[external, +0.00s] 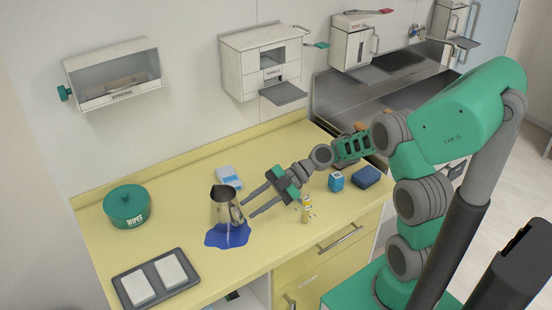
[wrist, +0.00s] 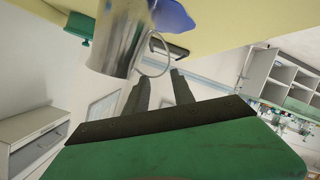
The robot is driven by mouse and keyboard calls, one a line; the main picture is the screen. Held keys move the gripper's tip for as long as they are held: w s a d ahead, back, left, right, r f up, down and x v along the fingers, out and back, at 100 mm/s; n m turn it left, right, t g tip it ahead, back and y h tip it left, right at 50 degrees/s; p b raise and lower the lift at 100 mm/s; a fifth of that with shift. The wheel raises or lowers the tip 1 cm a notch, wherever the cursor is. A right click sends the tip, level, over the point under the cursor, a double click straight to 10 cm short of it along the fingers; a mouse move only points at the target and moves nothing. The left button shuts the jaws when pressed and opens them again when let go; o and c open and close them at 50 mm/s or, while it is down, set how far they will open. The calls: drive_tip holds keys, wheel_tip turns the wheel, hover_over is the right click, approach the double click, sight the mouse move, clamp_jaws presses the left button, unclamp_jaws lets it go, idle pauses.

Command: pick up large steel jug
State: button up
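The large steel jug (external: 225,208) stands upright on the yellow counter, on a blue patch (external: 228,236), with its handle on the right. My gripper (external: 251,206) is just right of the jug, low over the counter, its two fingers apart and pointing at the handle side. In the wrist view the jug (wrist: 118,38) is at the upper left with its ring-like handle (wrist: 153,55) beside it. The fingers (wrist: 158,90) are spread, with nothing between them that I can see. Whether a finger touches the handle cannot be told.
A green tub (external: 127,206) and a grey tray (external: 127,284) with two white pads are left of the jug. A white-and-blue box (external: 229,177) is behind it.

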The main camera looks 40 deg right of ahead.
sight(240, 224)
wheel_tip(240, 224, down, 3)
drive_tip(key=shift+f, duration=0.1)
drive_tip(key=shift+a+f+p, duration=0.2)
drive_tip(key=shift+f+p, duration=0.1)
drive_tip(key=p+x, duration=0.1)
drive_tip(key=x, duration=0.3)
drive_tip(key=shift+a, duration=0.1)
drive_tip(key=shift+a+f, duration=0.15)
drive_tip(key=shift+a, duration=0.05)
clamp_jaws()
idle(0.7)
